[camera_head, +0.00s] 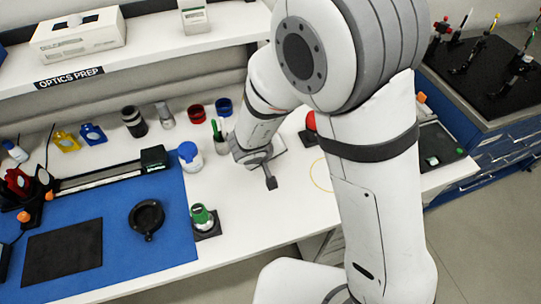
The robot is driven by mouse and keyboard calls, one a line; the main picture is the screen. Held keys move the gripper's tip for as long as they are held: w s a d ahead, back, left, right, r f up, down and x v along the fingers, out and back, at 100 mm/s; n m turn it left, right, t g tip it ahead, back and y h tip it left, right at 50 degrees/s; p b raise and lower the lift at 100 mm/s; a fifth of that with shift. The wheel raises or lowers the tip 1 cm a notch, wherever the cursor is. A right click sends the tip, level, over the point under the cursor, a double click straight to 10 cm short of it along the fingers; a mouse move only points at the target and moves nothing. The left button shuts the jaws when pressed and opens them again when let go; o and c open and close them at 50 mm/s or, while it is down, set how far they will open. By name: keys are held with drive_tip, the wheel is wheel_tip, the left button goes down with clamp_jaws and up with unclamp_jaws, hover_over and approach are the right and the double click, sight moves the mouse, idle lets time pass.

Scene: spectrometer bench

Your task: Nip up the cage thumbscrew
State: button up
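I cannot make out a cage thumbscrew for certain. A black ring-shaped part (147,217) lies on the blue mat (120,270), with a small nub at its front edge. A black rail (105,178) runs along the mat's back, with a dark block (153,158) at its right end. At the rail's left end is a cluster of black and red parts with an orange knob (24,217). My gripper (270,183) points down over the white bench, right of the mat and apart from these parts. Its fingers are small and dark, and their gap cannot be seen.
A green-topped item on a black base (207,232) stands at the mat's right edge. A blue-lidded white jar (190,157) and several bottles and cups line the back. A shelf labelled OPTICS PREP (68,77) overhangs the bench. My arm hides part of the right side.

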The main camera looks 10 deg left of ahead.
clamp_jaws()
drive_tip(key=shift+a, duration=0.1)
drive_tip(key=shift+r, duration=0.1)
idle(0.3)
drive_tip(key=shift+r+p, duration=0.1)
drive_tip(key=shift+p, duration=0.4)
